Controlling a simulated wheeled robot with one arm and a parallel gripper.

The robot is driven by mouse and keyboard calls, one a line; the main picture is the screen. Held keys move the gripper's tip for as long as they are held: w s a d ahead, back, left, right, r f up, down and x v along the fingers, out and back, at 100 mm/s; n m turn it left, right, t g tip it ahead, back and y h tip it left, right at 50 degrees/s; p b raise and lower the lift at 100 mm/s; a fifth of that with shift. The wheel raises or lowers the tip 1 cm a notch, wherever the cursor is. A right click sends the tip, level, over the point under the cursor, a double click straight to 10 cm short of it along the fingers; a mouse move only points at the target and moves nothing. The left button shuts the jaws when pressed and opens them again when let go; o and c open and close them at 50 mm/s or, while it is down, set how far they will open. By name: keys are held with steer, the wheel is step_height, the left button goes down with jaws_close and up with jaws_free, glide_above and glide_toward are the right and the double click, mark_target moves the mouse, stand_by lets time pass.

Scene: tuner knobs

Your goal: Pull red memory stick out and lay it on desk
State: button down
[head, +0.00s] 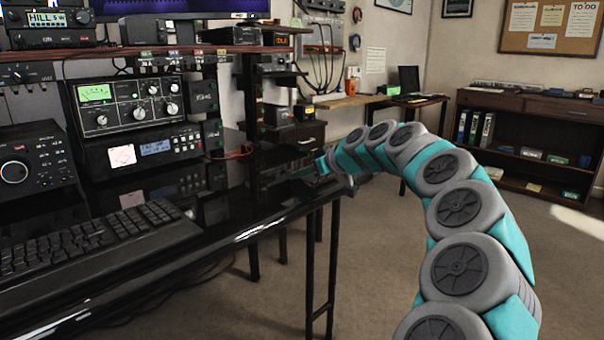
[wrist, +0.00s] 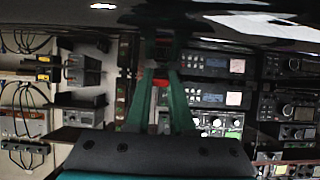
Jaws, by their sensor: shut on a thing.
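My gripper (head: 322,166) reaches in from the right, low over the right end of the glossy black desk (head: 262,205). In the wrist view, which is upside down, the green fingers of my gripper (wrist: 162,72) come together at the tips. A small red piece, which looks like the red memory stick (wrist: 161,82), shows between them. Another reddish spot shows just beyond the tips, too small to make out. In the head view the stick is too small or hidden to see. I cannot tell whether it touches anything besides the fingers.
A keyboard (head: 95,238) lies at the front left of the desk. Radio units (head: 130,103) are stacked behind it, with a red cable (head: 232,155) beside them. A black post (head: 250,110) under the shelf stands left of my gripper. Bare desk shows between keyboard and gripper.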

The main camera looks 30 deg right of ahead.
steer(key=shift+f, duration=0.1)
steer(key=c, duration=0.9)
jaws_free()
steer(key=shift+c, duration=0.2)
steer(key=shift+r, duration=1.5)
steer(key=shift+o, duration=0.2)
steer(key=o, duration=0.5)
